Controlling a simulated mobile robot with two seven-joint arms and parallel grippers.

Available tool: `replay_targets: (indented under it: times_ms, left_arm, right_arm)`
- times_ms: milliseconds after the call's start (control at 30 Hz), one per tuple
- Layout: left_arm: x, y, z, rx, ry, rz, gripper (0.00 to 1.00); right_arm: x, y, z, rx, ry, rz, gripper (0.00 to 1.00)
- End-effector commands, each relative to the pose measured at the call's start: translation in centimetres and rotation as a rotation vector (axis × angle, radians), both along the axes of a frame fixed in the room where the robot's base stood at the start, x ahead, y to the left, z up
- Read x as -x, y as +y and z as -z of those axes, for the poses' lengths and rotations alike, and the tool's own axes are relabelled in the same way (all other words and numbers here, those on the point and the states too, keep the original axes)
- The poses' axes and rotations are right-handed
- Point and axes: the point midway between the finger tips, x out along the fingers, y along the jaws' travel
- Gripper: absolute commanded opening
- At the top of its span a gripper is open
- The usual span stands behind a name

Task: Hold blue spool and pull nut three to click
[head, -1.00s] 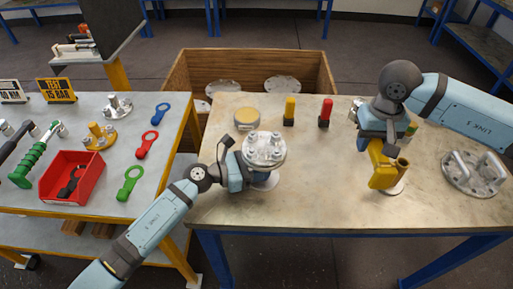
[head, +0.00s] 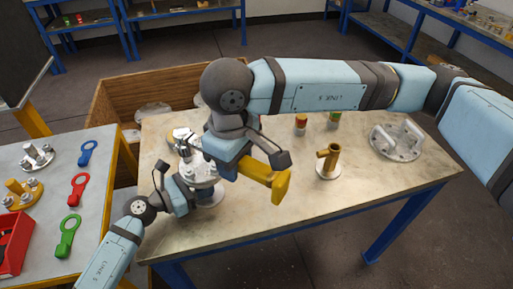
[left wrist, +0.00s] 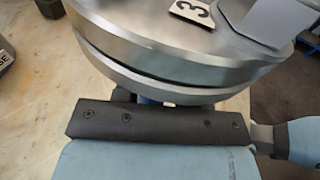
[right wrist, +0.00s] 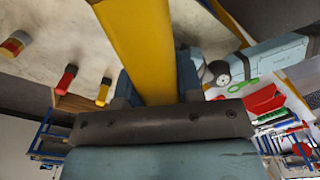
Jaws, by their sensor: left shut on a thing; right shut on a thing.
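The flanged spool (head: 207,171) stands at the table's left side, with steel flanges and bolts on top. In the left wrist view its flange (left wrist: 170,55) carries a "3" label, and a sliver of blue body (left wrist: 150,100) shows below. My left gripper (head: 187,197) is shut on the spool below the flange; its fingertips are largely hidden. My right gripper (head: 243,165) is shut on a yellow tool (head: 280,186), which also fills the upper right wrist view (right wrist: 140,45). The tool is held beside the flange, to its right in the head view. Nut three is not clearly visible.
A brass holder (head: 328,160) stands empty on the table (head: 350,195). A steel flange with handles (head: 396,141) lies at the right. Red and green markers stand at the back. The left table has red and green ring tools (head: 68,235). The front right tabletop is clear.

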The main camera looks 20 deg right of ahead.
Motion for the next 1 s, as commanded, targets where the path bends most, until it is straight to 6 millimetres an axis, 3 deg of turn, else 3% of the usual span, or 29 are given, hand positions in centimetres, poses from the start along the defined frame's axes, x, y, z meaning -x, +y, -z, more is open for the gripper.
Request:
replay_targets:
  times_ms: [167, 567, 1000]
  left_arm:
    - [0.0, 0.1, 0.0, 0.000, 0.001, -0.001, 0.19]
    - [0.0, 0.1, 0.0, 0.000, 0.001, -0.001, 0.19]
    - [0.0, 0.0, 0.0, 0.001, 0.002, -0.001, 0.19]
  right_arm:
    - [0.4, 0.5, 0.3, 0.003, -0.001, -0.029, 0.06]
    - [0.4, 0.4, 4.4, 0.003, -0.001, -0.026, 0.06]
    - [0.5, 0.4, 4.4, 0.001, -0.003, -0.026, 0.06]
